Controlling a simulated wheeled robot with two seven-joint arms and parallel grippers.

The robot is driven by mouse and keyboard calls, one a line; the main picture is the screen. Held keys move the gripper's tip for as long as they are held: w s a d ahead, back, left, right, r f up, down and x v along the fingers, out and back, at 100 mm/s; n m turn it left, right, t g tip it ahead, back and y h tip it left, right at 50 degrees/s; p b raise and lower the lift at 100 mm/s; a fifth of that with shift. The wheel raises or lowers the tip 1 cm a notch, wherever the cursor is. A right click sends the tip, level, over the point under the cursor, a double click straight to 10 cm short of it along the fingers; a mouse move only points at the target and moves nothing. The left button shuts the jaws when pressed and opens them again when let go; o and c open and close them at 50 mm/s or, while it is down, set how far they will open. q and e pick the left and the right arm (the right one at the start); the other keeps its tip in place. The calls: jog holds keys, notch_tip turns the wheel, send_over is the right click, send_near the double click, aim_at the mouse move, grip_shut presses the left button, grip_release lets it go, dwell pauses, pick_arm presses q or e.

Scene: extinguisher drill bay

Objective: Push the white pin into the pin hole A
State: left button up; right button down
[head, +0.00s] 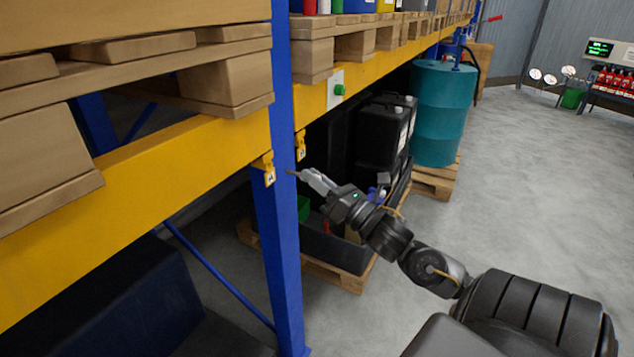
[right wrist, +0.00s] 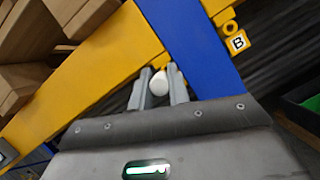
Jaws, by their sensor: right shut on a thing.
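My right gripper (head: 312,179) is shut on the white pin. In the right wrist view the pin's white rounded end (right wrist: 160,82) sits between the two grey fingers (right wrist: 160,92). In the head view a thin dark tip (head: 292,173) points left from the fingers toward the blue upright. The yellow bracket with a small tag (head: 270,177), its letter too small to read, is left of that tip, with a visible gap. In the right wrist view a yellow bracket (right wrist: 161,61) shows just beyond the pin; its hole is hidden. My left gripper is out of view.
The blue upright (head: 280,230) stands by the brackets, between yellow beams (head: 130,190). Another bracket, tagged B (right wrist: 238,43), is on its right side. Black containers (head: 380,130) and a teal drum (head: 443,110) stand behind my right arm. Open floor (head: 520,180) lies right.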

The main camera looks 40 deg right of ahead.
aim_at(271, 160)
jog(key=shift+d+f, duration=0.15)
jog(key=shift+f, duration=0.05)
jog(key=shift+w+a, duration=0.2)
jog(key=shift+w, duration=0.45)
jog(key=shift+w+a, duration=0.25)
jog(key=shift+w, duration=0.45)
jog(key=shift+w+a, duration=0.2)
jog(key=shift+w, duration=0.45)
jog(key=shift+w+a, duration=0.2)
jog(key=shift+w, duration=0.55)
jog(key=shift+w+a, duration=0.25)
jog(key=shift+w, duration=0.5)
jog(key=shift+w+a, duration=0.2)
jog(key=shift+w, duration=0.55)
dwell(1.5)
jog(key=c, duration=1.3)
grip_release()
jog(key=shift+w+a, duration=0.1)
jog(key=shift+w, duration=0.05)
jog(key=shift+o, duration=0.2)
jog(key=shift+b, duration=0.3)
jog(key=b+v, duration=0.3)
jog(key=v, duration=0.6)
